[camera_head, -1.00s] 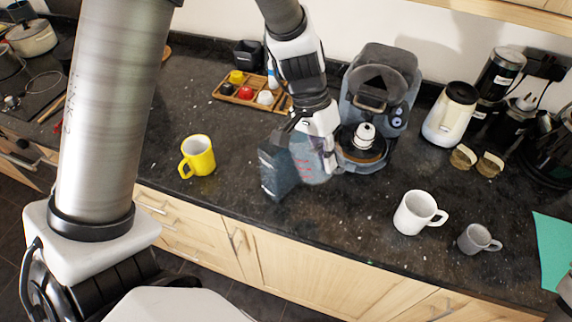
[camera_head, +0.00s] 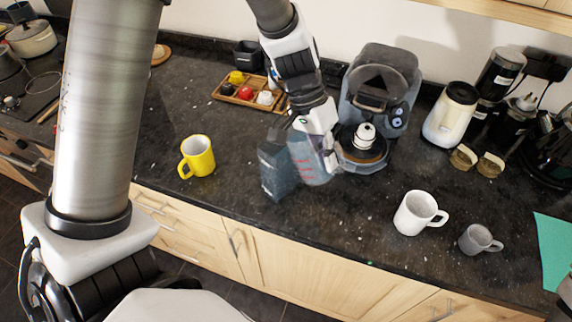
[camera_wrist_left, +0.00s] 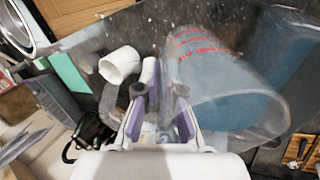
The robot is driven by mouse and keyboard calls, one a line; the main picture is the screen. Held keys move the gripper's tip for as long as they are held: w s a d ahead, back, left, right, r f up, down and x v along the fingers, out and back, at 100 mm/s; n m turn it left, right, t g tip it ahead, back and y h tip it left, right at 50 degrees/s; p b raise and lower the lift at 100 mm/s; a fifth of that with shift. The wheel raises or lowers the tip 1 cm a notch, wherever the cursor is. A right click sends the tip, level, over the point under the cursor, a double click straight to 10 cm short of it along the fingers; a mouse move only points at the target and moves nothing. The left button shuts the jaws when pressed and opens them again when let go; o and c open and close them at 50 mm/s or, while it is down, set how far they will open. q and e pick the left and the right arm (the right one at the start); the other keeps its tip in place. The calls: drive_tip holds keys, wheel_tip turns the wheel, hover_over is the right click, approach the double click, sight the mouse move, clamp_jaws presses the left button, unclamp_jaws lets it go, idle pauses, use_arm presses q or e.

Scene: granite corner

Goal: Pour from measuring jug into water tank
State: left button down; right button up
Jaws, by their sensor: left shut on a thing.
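The measuring jug (camera_head: 314,172) is clear with red markings and stands out tilted in the head view. My left gripper (camera_head: 328,150) is shut on it, apparently at the handle side. The jug (camera_wrist_left: 225,85) fills the right of the left wrist view, with bluish content or tint inside; the purple-padded fingers (camera_wrist_left: 160,118) are beside it. The water tank (camera_head: 277,172), a dark blue-grey translucent box, stands on the counter just left of the jug. The jug's rim is near the tank's top; I cannot tell whether liquid flows. My right gripper is not in view.
A coffee machine (camera_head: 380,85) stands close right of the jug. A yellow mug (camera_head: 198,156) is to the left. A white mug (camera_head: 414,213) and a grey mug (camera_head: 474,239) are at right. A wooden tray (camera_head: 245,97) lies behind. The dark counter's front edge is close.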

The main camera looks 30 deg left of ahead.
use_arm(q)
drive_tip(key=shift+r+h, duration=0.3)
drive_tip(key=shift+h, duration=0.3)
idle(0.4)
drive_tip(key=shift+r, duration=0.15)
drive_tip(key=shift+h+b, duration=0.3)
drive_tip(key=shift+r+h, duration=0.25)
drive_tip(key=shift+h, duration=0.05)
drive_tip(key=shift+r, duration=0.15)
idle(0.6)
drive_tip(key=shift+a+r+h, duration=0.15)
drive_tip(key=shift+h, duration=0.15)
drive_tip(key=shift+r+g, duration=0.1)
drive_tip(key=shift+g, duration=0.2)
drive_tip(key=shift+r+h, duration=0.15)
drive_tip(key=shift+h, duration=0.25)
idle(0.3)
